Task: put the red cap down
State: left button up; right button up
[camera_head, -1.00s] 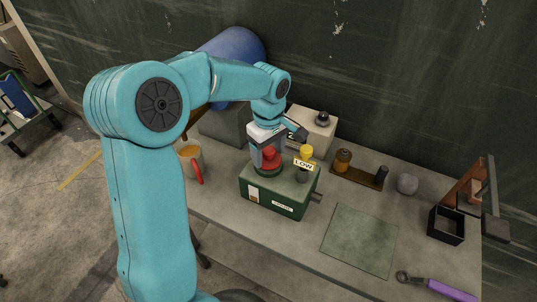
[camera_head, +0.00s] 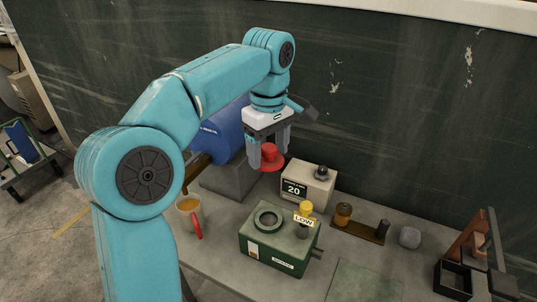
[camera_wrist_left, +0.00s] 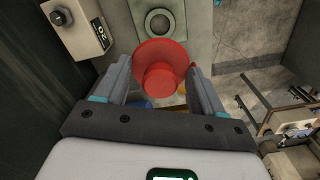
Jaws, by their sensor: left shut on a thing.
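The red cap (camera_head: 270,157) has a wide flange and a round knob. My left gripper (camera_head: 269,160) is shut on it and holds it in the air above the bench. The cap also shows in the left wrist view (camera_wrist_left: 161,66), between the two fingers of the left gripper (camera_wrist_left: 160,85). The green box (camera_head: 278,243) stands on the bench below, with an open round port (camera_head: 268,219) in its top. The cap is clear of the box. My right gripper is not in view.
A white device (camera_head: 308,184) reading 20 stands behind the green box. An orange-filled mug (camera_head: 190,214) with a red handle is at left. A yellow knob (camera_head: 306,207) and LOW tag rise from the box. A green mat (camera_head: 365,283) lies bare at the front right.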

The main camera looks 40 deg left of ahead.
pick_arm(q)
jog(key=shift+o, duration=1.3)
jog(key=shift+c, duration=1.3)
